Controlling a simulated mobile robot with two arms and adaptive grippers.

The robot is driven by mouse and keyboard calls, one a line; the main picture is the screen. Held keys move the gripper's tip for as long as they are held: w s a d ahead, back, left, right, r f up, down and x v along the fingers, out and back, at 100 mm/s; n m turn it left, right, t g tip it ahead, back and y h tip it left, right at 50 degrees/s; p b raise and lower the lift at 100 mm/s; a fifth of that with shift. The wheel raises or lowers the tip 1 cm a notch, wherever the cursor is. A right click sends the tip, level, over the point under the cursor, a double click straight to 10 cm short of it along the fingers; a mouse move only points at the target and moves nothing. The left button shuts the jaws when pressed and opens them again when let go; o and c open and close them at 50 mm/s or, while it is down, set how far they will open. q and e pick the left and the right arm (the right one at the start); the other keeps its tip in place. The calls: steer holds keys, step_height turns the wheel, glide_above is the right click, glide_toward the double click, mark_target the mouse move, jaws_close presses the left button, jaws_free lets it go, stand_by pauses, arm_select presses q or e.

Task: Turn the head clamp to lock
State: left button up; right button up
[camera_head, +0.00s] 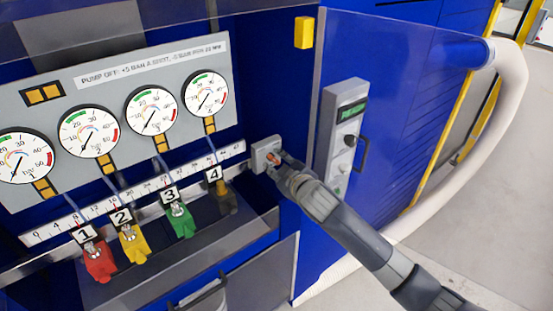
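A small grey block (264,151), which looks like the head clamp, sits at the right end of the scale rail. A small orange part (273,158) shows on it, at my fingertips. My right gripper (280,164) reaches in from the lower right and is right at the block, with its fingers around or against the orange part. The fingers are too small and partly hidden to tell whether they grip it. Which way the clamp is turned cannot be made out. My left gripper is not in view.
A gauge panel (120,85) with several round dials stands behind the rail (130,196). Numbered red, yellow, green and brown valves hang below it. A white hose (510,100) curves at right.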

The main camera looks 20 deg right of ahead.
steer(key=shift+w+a+f, duration=0.1)
steer(key=shift+w+f, duration=0.15)
steer(key=shift+w, duration=0.45)
jaws_close()
